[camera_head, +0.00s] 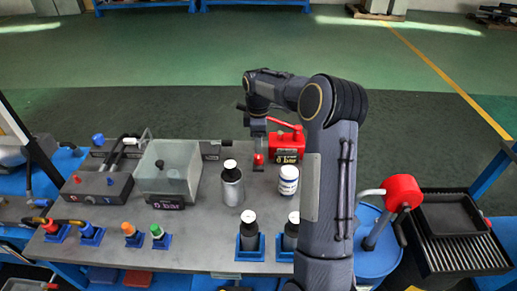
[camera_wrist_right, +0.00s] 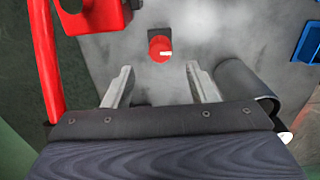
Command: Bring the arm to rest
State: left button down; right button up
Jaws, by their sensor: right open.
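My right arm (camera_head: 335,170) reaches in from the lower right and bends over the table. Its gripper (camera_head: 258,132) is above the far edge of the grey table (camera_head: 205,225), beside a red valve block (camera_head: 288,147) with a lever and an "8 bar" label. In the right wrist view the gripper (camera_wrist_right: 161,82) is open, with nothing between its two fingers. A small red knob (camera_wrist_right: 159,47) lies beyond the fingertips; it also shows in the head view (camera_head: 258,159). My left gripper is not in view.
Bottles in blue holders (camera_head: 250,243) line the front. A blue drum (camera_head: 377,250) is at the right.

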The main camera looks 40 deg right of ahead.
jog(key=shift+r, duration=0.4)
jog(key=s+a+r+m+t+y, duration=0.1)
jog(key=s+a+r+m+t, duration=0.3)
jog(key=s+a+r, duration=0.8)
jog(key=s+a+f+m+y, duration=0.1)
jog(key=s+a+m, duration=0.3)
jog(key=s, duration=0.4)
jog(key=s+a+f+m+t+y, duration=0.1)
jog(key=s+a+f+m, duration=0.2)
jog(key=s+a, duration=0.4)
jog(key=shift+s+a+f+m+t+y, duration=0.15)
jog(key=shift+s+f+m+t+y, duration=0.25)
jog(key=shift+s, duration=0.5)
jog(key=shift+f, duration=0.1)
